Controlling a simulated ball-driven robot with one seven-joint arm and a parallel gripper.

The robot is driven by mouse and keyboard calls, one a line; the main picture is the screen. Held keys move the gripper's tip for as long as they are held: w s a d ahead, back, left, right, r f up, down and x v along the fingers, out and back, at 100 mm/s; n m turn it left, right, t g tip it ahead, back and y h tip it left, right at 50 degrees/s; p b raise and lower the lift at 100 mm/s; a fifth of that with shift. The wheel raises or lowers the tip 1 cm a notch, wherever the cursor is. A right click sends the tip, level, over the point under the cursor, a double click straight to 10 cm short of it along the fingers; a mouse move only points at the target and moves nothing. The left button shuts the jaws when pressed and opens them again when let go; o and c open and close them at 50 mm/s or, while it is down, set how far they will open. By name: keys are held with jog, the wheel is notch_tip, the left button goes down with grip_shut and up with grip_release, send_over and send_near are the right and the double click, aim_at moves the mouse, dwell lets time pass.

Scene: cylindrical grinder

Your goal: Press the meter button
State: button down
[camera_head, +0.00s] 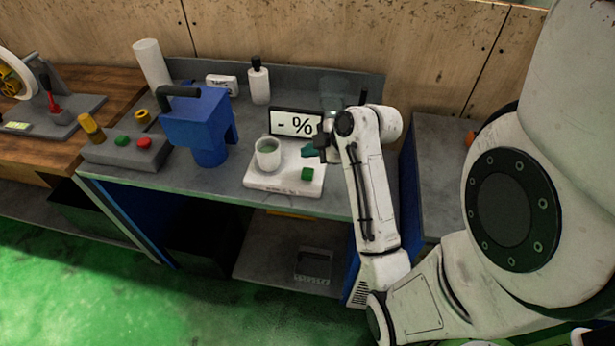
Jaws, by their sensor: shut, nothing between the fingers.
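The meter (262,184) is a white flat base on the grey bench, with an upright display (297,123) behind it that reads "- %". A white cup (268,153) with greenish contents stands on the base to the left of the button. The exact gap between fingers and button cannot be told. My wrist covers the area right of the display.
A blue machine (203,130) with a dark handle stands left of the meter. Further left is a grey control box (125,150) with green and red buttons. A white bottle with a black cap (259,81) and a white cylinder (150,62) stand behind. The bench front strip is clear.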

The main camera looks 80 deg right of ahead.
aim_at(311, 173)
jog(key=shift+f+b, duration=1.1)
jog(key=shift+f, duration=0.95)
dwell(0.4)
jog(key=shift+f, duration=0.4)
jog(key=shift+f+b, duration=0.6)
dwell(0.6)
dwell(0.4)
jog(key=shift+r+p, duration=0.95)
jog(key=shift+r, duration=0.1)
jog(key=shift+r, duration=0.1)
notch_tip(311, 173, up, 5)
jog(key=p, duration=0.4)
